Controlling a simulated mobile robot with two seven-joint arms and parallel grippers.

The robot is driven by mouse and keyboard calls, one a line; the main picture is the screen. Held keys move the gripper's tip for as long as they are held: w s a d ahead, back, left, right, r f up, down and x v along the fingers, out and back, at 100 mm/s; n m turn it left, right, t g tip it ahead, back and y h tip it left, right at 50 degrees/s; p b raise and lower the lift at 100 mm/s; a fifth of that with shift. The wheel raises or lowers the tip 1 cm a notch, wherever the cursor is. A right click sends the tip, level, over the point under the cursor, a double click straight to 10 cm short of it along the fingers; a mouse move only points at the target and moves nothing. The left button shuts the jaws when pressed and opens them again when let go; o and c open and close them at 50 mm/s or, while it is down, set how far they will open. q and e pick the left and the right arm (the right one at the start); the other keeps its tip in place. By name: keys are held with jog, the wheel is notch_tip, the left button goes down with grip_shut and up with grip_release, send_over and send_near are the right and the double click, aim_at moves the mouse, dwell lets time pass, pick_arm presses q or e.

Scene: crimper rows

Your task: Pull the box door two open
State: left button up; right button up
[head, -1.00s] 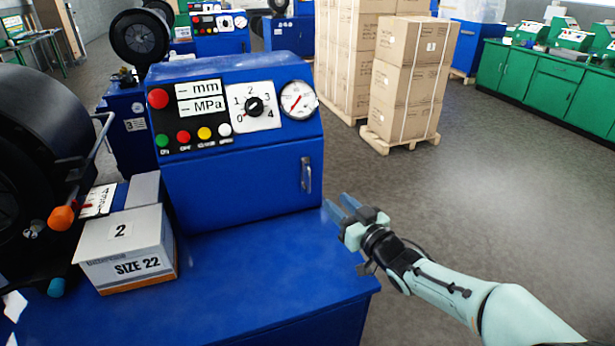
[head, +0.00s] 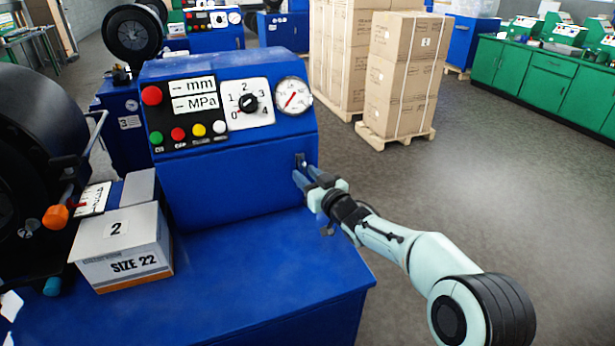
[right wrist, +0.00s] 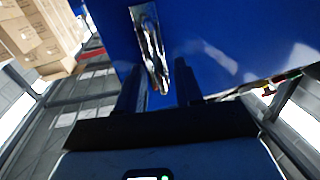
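The blue box door (head: 225,185) is the plain front panel below the buttons and gauge of the blue control box, and it looks shut. Its metal handle (head: 301,160) stands upright near the right edge; only the top shows in the head view. My right gripper (head: 303,174) is at the handle, its fingers pointing at the door. In the right wrist view the handle (right wrist: 150,48) lies between the two spread fingers (right wrist: 158,85), with gaps on both sides. I cannot tell whether a finger touches it.
A carton marked 2 and SIZE 22 (head: 122,245) stands on the blue bench (head: 235,275) at the left, beside a black crimper (head: 35,150). The bench top before the door is clear. Stacked cartons (head: 395,75) stand on a pallet behind. Open floor lies to the right.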

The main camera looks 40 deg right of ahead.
grip_shut()
dwell(1.3)
